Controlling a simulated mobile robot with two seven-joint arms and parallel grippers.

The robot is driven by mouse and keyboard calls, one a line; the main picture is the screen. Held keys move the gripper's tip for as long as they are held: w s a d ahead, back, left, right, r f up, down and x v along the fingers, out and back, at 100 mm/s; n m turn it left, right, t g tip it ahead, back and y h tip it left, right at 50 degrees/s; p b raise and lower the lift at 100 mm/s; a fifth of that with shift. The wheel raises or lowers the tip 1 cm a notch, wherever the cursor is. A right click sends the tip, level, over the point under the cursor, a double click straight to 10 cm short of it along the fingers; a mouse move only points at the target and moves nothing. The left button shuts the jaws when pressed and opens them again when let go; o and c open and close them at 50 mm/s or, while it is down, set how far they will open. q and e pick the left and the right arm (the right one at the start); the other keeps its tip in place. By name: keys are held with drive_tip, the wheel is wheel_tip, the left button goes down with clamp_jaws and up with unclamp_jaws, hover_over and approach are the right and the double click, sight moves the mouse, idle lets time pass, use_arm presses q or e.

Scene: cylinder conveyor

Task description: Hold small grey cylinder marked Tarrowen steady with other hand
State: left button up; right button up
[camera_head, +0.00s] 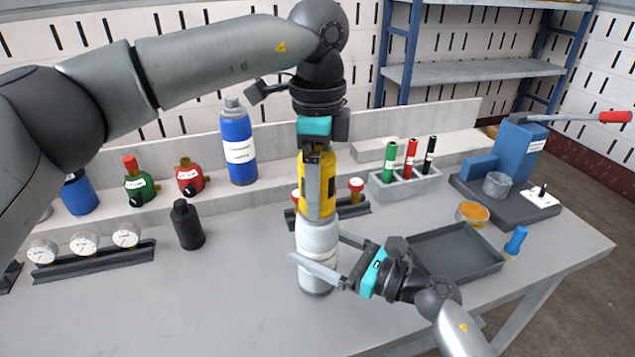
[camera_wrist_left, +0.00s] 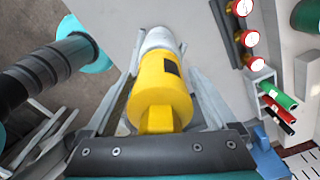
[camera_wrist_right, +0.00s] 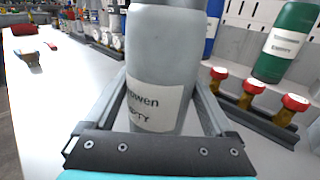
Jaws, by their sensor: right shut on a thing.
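The small grey cylinder (camera_head: 316,245) stands upright on the bench in the head view. In the right wrist view, the cylinder (camera_wrist_right: 152,75) has a white label reading "...owen" with "...PTY" below; the rest is cut off. My right gripper (camera_head: 318,266) is shut on the cylinder, a finger on each side. A yellow tool (camera_head: 322,187) with a dark panel is upright on the cylinder's top. My left gripper (camera_head: 317,205) points down from above with its fingers closed around the yellow tool, which also fills the middle of the left wrist view (camera_wrist_left: 160,100).
A black cylinder (camera_head: 187,226) and gauges (camera_head: 84,242) stand left. The blue cylinder (camera_head: 238,147) is behind. An empty grey tray (camera_head: 478,262) lies right, near a blue-handled tool (camera_head: 515,242). Red-topped fittings (camera_head: 357,186) sit just behind the cylinder. The front left bench is clear.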

use_arm(q)
drive_tip(key=shift+r, duration=1.25)
drive_tip(key=m, duration=0.5)
drive_tip(key=shift+m, duration=0.6)
drive_tip(key=m, duration=0.4)
drive_tip(key=shift+m, duration=1)
